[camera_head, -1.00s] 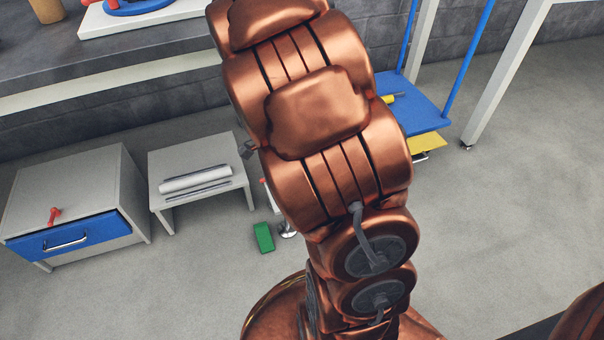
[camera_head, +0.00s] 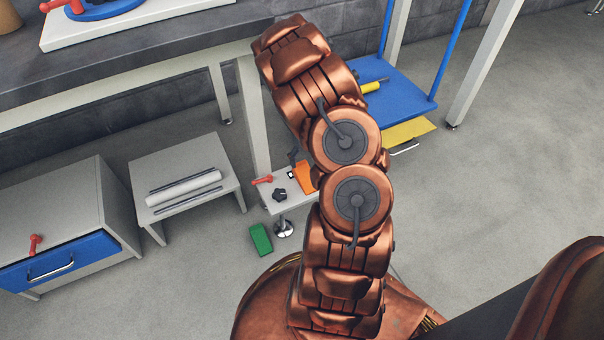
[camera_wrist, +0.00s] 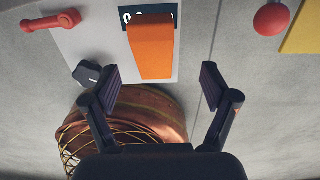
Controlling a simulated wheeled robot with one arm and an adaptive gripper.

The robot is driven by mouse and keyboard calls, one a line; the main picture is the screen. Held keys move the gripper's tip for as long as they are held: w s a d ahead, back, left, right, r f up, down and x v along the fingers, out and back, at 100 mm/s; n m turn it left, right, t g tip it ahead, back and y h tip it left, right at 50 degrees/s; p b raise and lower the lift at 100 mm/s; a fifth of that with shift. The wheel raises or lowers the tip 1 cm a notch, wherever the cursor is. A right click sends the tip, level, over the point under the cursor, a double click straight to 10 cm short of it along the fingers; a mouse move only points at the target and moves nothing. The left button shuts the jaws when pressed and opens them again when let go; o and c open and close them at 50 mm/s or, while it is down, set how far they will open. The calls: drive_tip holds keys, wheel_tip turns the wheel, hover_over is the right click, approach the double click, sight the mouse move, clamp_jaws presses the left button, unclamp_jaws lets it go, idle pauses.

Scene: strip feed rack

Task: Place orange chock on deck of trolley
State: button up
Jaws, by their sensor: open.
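The orange chock (camera_head: 303,176) lies on a small pale stand (camera_head: 291,198), partly hidden by my arm in the head view. In the wrist view the orange chock (camera_wrist: 152,48) is just beyond my gripper (camera_wrist: 160,77), lined up with the gap between the fingertips. My gripper is open and empty. A dark patch with white marks (camera_wrist: 129,16) shows under the chock's far end. The trolley has a blue deck (camera_head: 408,97) with blue posts and stands behind my arm at the right. A yellow cylinder (camera_head: 373,86) lies on its deck.
The stand also holds a red handle (camera_head: 262,180) and a black knob (camera_head: 279,194). A green block (camera_head: 261,238) is on the floor. A low table (camera_head: 222,188) and a blue-drawer cabinet (camera_head: 108,245) stand left. A yellow panel (camera_head: 409,132) juts below the trolley deck. Floor at right is clear.

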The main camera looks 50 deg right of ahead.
sight(304, 172)
drive_tip(key=shift+a+f+b, duration=0.2)
drive_tip(key=shift+f+b, duration=0.2)
drive_tip(key=shift+f, duration=0.55)
drive_tip(key=shift+a+f+b, duration=0.2)
drive_tip(key=shift+f+b, duration=0.15)
drive_tip(key=shift+f, duration=0.55)
drive_tip(key=shift+s+a+f+b, duration=0.1)
drive_tip(key=shift+f+b, duration=0.85)
drive_tip(key=shift+f, duration=1)
drive_tip(key=shift+c, duration=0.2)
drive_tip(key=c, duration=1.5)
drive_tip(key=shift+r+p, duration=1.85)
drive_tip(key=shift+r, duration=3.2)
